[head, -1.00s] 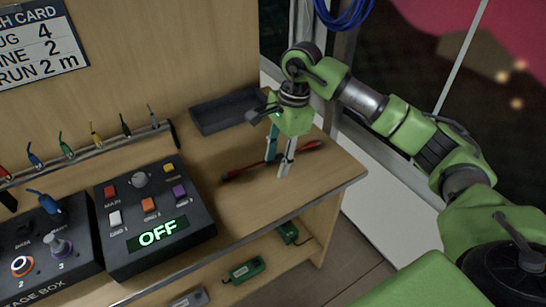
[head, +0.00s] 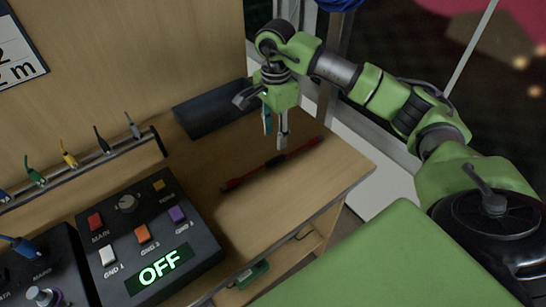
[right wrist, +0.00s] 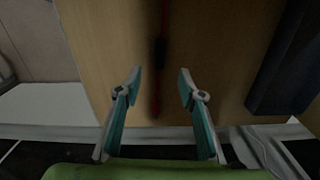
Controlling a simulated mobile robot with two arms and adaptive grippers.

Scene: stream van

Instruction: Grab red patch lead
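The red patch lead (head: 248,178) lies nearly straight on the wooden worktop, with a black section in its middle. My right gripper (head: 275,139) hangs fingers down above the worktop, just behind the lead in the head view. In the right wrist view its two fingers (right wrist: 160,73) are spread apart with nothing between them. The red lead (right wrist: 156,90) shows beyond the fingertips there, running lengthwise in line with the gap. It appears apart from the fingers. My left gripper is not in view.
A dark tray (head: 215,110) lies behind the lead against the back panel. A switch box reading OFF (head: 150,240) stands at left, beside a rack of coloured leads (head: 75,175). The worktop's right edge (head: 345,195) is clear. A green device (head: 252,273) lies on the shelf below.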

